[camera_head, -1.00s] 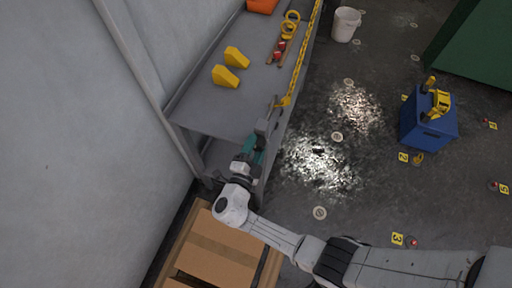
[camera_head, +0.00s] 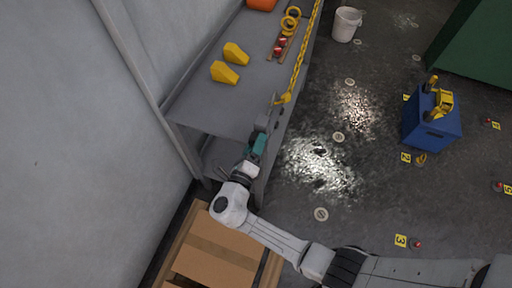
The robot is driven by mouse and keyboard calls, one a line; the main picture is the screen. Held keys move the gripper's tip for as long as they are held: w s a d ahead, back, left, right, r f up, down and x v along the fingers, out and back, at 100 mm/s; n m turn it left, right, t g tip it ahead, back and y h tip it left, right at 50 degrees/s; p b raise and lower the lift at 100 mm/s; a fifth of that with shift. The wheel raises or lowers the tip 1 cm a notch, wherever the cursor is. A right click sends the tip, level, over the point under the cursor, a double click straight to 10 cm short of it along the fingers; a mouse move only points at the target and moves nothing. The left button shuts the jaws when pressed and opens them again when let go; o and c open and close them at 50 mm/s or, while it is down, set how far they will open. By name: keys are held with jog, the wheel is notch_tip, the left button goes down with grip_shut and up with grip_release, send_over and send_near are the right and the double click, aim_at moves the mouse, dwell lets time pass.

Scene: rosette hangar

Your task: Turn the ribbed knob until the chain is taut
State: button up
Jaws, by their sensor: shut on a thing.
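A yellow chain (camera_head: 300,62) runs along the right edge of the grey bench down to a yellow hook-like end piece (camera_head: 284,98) by a small grey bracket. It looks nearly straight; any small sag is too fine to tell. My gripper (camera_head: 261,132), with teal parts behind its tips, is at the bench's near right corner, just below the chain's end. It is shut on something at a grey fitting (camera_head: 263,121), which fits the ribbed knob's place. The knob itself is hidden or too small to make out, and so are the fingertips.
The grey bench (camera_head: 210,105) carries two yellow wedges (camera_head: 225,72), yellow rings (camera_head: 290,20) and an orange item (camera_head: 262,4). A cardboard box (camera_head: 215,250) stands below my wrist. A blue box (camera_head: 432,128) and a white bucket (camera_head: 346,24) stand on the floor at right.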

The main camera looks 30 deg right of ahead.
jog(key=m+b, duration=0.1)
jog(key=m, duration=0.2)
jog(key=shift+m, duration=0.4)
jog(key=m+b, duration=1)
jog(key=m, duration=0.4)
jog(key=shift+m+b, duration=0.4)
